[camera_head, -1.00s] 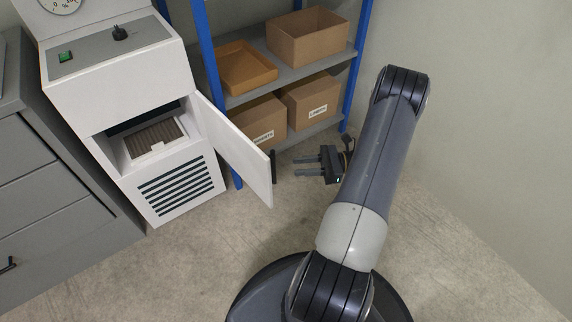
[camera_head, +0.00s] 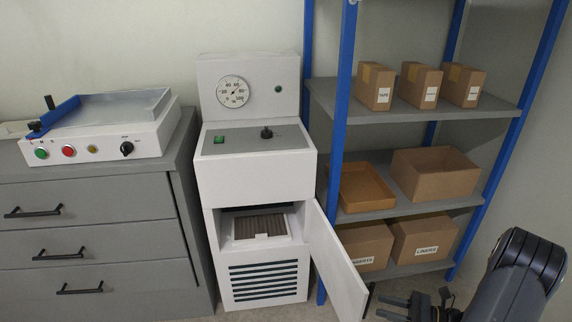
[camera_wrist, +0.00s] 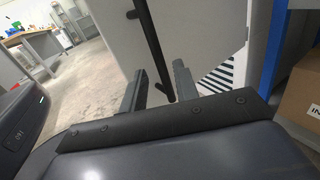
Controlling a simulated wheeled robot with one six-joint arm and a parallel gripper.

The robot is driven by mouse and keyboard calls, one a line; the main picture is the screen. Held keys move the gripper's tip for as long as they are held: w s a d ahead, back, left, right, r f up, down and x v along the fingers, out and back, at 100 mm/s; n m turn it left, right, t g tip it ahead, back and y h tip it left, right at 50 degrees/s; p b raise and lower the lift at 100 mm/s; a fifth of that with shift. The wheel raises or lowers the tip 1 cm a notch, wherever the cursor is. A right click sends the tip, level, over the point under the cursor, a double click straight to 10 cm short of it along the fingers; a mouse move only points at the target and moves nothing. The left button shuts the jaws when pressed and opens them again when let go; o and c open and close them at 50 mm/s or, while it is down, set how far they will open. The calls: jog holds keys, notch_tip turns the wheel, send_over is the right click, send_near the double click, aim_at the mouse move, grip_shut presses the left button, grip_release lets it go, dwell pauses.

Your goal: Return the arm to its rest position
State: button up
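My arm (camera_head: 515,280) is folded at the lower right of the head view. My gripper (camera_head: 393,308) shows at the bottom edge there, in front of the shelf unit and right of the open door.
A blue-post shelf unit (camera_head: 418,117) holds cartons, a shallow orange-brown tray (camera_head: 362,186) and an open box (camera_head: 435,173). A grey drawer cabinet (camera_head: 90,235) stands at left with a white control device (camera_head: 105,126) on top. Floor beside the arm is open in the wrist view (camera_wrist: 85,95).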

jog(key=shift+b+x, duration=0.35)
jog(key=shift+x, duration=2.4)
